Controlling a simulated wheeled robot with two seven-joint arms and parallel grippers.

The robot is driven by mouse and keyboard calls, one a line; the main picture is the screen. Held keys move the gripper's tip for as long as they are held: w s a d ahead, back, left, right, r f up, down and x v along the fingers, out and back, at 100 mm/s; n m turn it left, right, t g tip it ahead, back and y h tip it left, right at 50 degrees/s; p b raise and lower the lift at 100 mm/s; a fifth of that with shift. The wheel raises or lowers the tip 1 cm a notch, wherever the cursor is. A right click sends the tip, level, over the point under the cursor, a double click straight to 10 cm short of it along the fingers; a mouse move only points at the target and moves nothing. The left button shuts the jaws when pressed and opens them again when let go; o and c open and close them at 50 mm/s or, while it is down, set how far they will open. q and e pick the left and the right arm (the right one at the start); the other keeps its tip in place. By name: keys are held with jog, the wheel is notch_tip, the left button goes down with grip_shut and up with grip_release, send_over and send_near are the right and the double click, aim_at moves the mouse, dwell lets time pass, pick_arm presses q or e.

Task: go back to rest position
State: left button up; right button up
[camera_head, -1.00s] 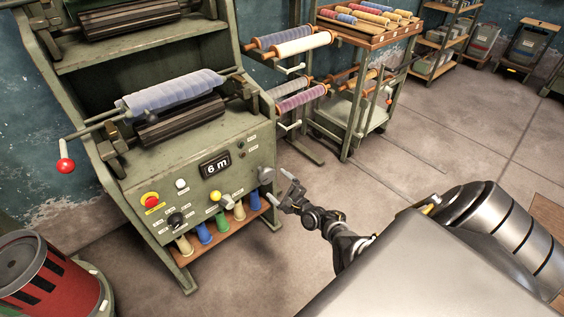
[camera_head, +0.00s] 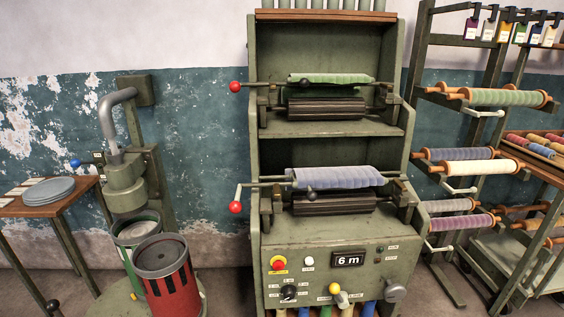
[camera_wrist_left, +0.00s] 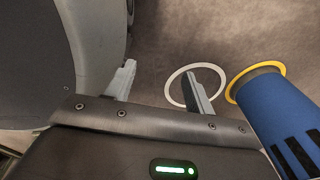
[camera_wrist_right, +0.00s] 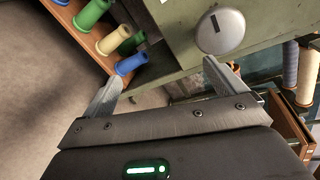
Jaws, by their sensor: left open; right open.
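My left gripper (camera_wrist_left: 160,85) shows in the left wrist view, open and empty above the floor. Its fingers stand apart with a white ring marking (camera_wrist_left: 172,92) on the floor beyond them. My right gripper (camera_wrist_right: 172,85) shows in the right wrist view, open and empty. It is close to the green machine's front (camera_wrist_right: 255,22), near a round grey knob (camera_wrist_right: 220,31) and a shelf of coloured spools (camera_wrist_right: 111,41). Neither gripper shows in the head view, which faces the green winding machine (camera_head: 330,232).
A blue cylinder (camera_wrist_left: 280,125) stands right of my left gripper in the left wrist view. In the head view, a red bin (camera_head: 168,275) and press (camera_head: 126,185) stand left of the machine, with a small table (camera_head: 45,208) beyond. Spool racks (camera_head: 487,168) stand on the right.

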jog(key=s+a+f+n+g, duration=0.2)
jog(key=s+f+n+g, duration=0.15)
jog(key=s+f, duration=0.3)
jog(key=s+a+f+n+g+p, duration=0.1)
jog(key=s+a+f+n+g, duration=0.15)
jog(key=s+f+n, duration=0.4)
jog(key=s+a+f+n+g, duration=0.2)
jog(key=s+a+f, duration=0.15)
jog(key=s, duration=0.55)
pick_arm(q)
jog(key=d+r+p, duration=0.1)
jog(key=d+r, duration=0.1)
jog(key=shift+s+d+r+p, duration=0.2)
jog(key=shift+d+r+p, duration=0.1)
jog(key=shift+r+p, duration=0.1)
pick_arm(e)
jog(key=s+a+f+n+g, duration=0.2)
jog(key=s+n, duration=0.3)
jog(key=s, duration=0.7)
jog(key=s+a+f+n+g+h, duration=0.1)
jog(key=s+f+n+g, duration=0.2)
jog(key=s, duration=1)
jog(key=n+g, duration=0.1)
jog(key=n, duration=0.2)
jog(key=shift+a+f+n, duration=0.3)
jog(key=shift+a+f, duration=0.05)
pick_arm(q)
jog(key=shift+s, duration=0.1)
pick_arm(e)
jog(key=shift+s, duration=0.1)
